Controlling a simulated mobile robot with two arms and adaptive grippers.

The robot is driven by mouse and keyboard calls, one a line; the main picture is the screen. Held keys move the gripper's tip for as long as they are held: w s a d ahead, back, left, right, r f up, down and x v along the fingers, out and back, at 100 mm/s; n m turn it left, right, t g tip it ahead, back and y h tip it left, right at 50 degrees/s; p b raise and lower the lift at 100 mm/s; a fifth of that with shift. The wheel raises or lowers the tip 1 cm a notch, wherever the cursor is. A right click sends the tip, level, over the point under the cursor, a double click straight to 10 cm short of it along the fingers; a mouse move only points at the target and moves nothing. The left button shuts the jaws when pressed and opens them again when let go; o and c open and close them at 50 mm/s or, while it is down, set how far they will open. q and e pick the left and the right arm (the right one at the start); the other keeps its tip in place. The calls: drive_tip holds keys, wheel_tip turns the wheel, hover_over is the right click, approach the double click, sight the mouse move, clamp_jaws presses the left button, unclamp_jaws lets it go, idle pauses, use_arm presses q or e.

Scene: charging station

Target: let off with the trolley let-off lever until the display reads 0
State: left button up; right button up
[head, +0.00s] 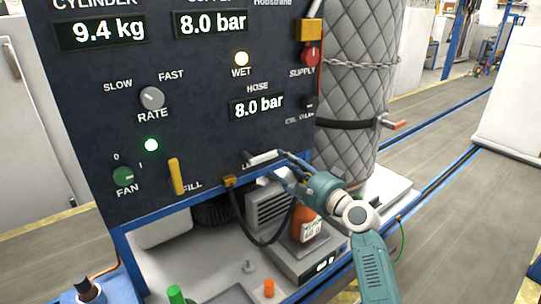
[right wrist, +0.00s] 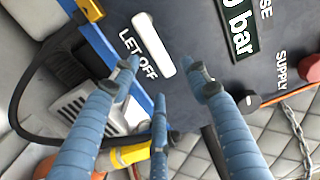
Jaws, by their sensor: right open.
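The white let-off lever (head: 262,157) is a short bar low on the dark panel; it lies beside the "LET OFF" lettering in the right wrist view (right wrist: 153,44). The hose display (head: 257,105) reads 8.0 bar. My right gripper (head: 280,166) is at the panel's lower right edge, close to the lever. In the right wrist view its blue fingers (right wrist: 162,74) are spread, with nothing between them, and the lever lies just beyond the tips. Whether a fingertip touches it, I cannot tell. My left gripper is not in view.
The cylinder display (head: 101,33) reads 9.4 kg and the supply display (head: 211,22) 8.0 bar. A yellow fill lever (head: 176,176) stands left. A black hose (head: 240,222) hangs below the panel. An orange bottle (head: 305,226) stands beneath my right arm. A chained quilted cylinder (head: 350,80) stands right.

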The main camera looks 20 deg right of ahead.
sight(270, 159)
drive_tip(key=p+x, duration=0.1)
drive_tip(key=x, duration=0.6)
drive_tip(key=shift+f, duration=0.1)
drive_tip(key=shift+s, duration=0.1)
clamp_jaws()
